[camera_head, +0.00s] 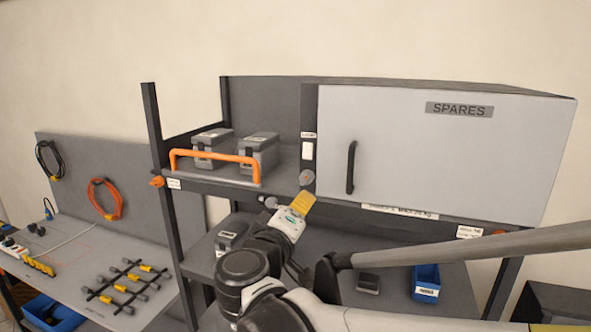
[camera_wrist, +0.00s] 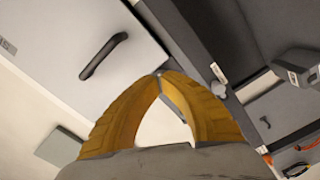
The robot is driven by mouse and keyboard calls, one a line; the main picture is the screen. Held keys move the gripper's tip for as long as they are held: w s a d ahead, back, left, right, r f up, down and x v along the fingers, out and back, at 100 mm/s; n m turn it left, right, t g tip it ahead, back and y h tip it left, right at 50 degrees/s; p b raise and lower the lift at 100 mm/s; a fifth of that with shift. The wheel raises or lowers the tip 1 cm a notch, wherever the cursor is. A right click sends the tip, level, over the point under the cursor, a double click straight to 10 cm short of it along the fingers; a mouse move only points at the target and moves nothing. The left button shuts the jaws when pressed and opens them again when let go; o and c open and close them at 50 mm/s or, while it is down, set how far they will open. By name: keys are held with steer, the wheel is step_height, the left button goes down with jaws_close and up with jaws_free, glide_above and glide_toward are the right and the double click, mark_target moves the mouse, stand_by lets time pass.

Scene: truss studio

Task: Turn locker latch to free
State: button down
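The grey locker (camera_head: 440,150), marked SPARES, has its pale door closed, with a dark upright handle (camera_head: 351,167).
Left of the locker, a shelf holds two grey boxes (camera_head: 258,152) behind an orange bar (camera_head: 213,154). Below stand a blue bin (camera_head: 426,283) and a small grey box (camera_head: 368,283). A side table (camera_head: 70,250) at left holds a dark rack.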

mark_target(314, 182)
steer(key=x, duration=0.6)
steer(key=shift+w+a+f, duration=0.1)
steer(key=shift+w+f, duration=0.15)
steer(key=shift+f, duration=0.1)
steer(key=shift+w, duration=0.15)
steer(key=shift+w+a+r, duration=0.1)
steer(key=shift+a+r, duration=0.2)
steer(key=shift+r, duration=0.15)
stand_by(0.6)
steer(key=shift+d+r+b, duration=0.25)
steer(key=shift+r+b, duration=0.25)
steer(key=shift+b, duration=0.1)
stand_by(0.4)
steer(key=shift+d, duration=0.1)
